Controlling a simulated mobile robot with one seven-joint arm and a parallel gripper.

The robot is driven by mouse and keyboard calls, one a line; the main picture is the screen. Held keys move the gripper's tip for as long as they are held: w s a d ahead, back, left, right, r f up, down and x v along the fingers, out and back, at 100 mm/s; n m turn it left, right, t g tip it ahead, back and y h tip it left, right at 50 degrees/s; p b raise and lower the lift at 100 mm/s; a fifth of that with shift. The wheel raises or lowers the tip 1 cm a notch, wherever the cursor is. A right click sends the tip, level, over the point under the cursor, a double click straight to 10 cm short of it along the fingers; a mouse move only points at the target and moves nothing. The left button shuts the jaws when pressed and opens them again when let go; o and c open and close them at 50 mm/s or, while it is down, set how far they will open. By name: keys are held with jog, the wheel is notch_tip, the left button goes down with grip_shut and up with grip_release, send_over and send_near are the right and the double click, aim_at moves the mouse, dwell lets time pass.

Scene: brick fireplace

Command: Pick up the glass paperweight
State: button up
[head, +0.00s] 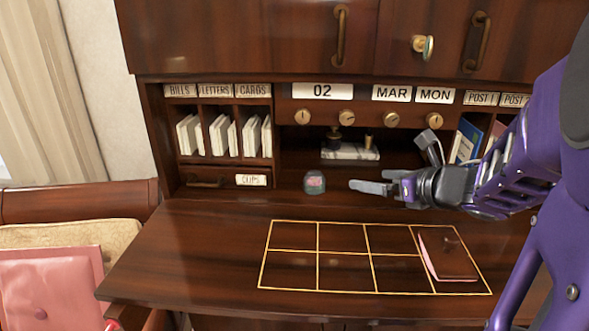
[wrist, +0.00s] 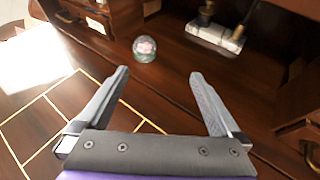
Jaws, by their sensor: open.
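The glass paperweight (head: 314,183) is a small clear dome with a pinkish centre. It sits on the wooden desk surface, below the date cubby, behind the gold grid. It also shows in the wrist view (wrist: 145,49), beyond my fingertips and between them in direction. My gripper (head: 368,187) reaches in from the right in the head view, with its fingers pointing left toward the paperweight. The fingers (wrist: 160,76) are spread apart and empty in the wrist view, and a gap separates them from the paperweight.
A marble-based desk set (head: 350,152) stands behind my gripper. A gold grid (head: 318,252) marks the desk, with a dark pink-edged notebook (head: 447,256) at its right. Pigeonholes with cards (head: 220,134) stand at left. The front left desk surface is clear. A pink cushion (head: 45,285) lies at lower left.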

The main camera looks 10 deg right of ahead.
jog(key=shift+s+a+f+n+g+y, duration=0.1)
jog(key=shift+a+f+n+g+y, duration=0.15)
jog(key=shift+a, duration=0.25)
jog(key=shift+s+a+f+n+g+y, duration=0.15)
jog(key=shift+a+n+y, duration=0.15)
jog(key=shift+a, duration=0.2)
jog(key=b, duration=0.1)
send_near(320, 179)
jog(key=x, duration=0.5)
jog(key=shift+w+d+f, duration=0.1)
jog(key=shift+d+f, duration=0.1)
jog(key=shift+f, duration=0.05)
jog(key=shift+x, duration=2.95)
jog(key=shift+a+t, duration=0.1)
jog(key=shift+t, duration=0.2)
jog(key=c, duration=1.5)
jog(key=shift+r, duration=0.1)
grip_shut()
jog(key=shift+r, duration=0.1)
jog(key=shift+a+r, duration=0.1)
